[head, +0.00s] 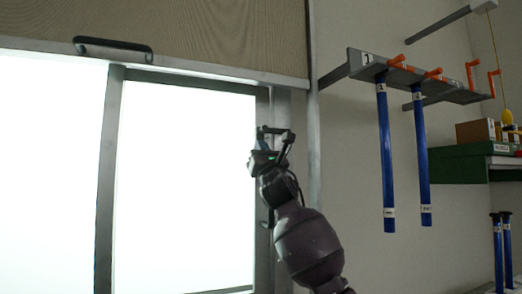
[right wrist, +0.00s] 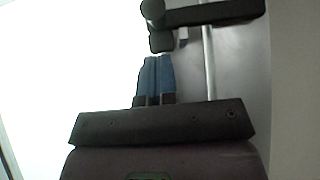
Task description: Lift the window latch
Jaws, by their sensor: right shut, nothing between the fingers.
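The window latch (right wrist: 215,12) is a dark bar with a rounded end, mounted on the grey window frame. It crosses the top of the right wrist view. In the head view the latch (head: 277,131) shows as a small dark bar on the right upright of the frame, just above my right gripper (head: 262,142). In the right wrist view the blue fingers of my right gripper (right wrist: 153,62) are shut together with nothing between them. Their tips are just below the latch's rounded end; I cannot tell whether they touch. My left gripper is out of view.
A roller blind (head: 210,35) with a black handle (head: 112,48) hangs above the bright window. To the right, a wall rack (head: 420,78) with orange hooks holds blue rods (head: 387,150). A green shelf (head: 462,164) carries boxes at far right.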

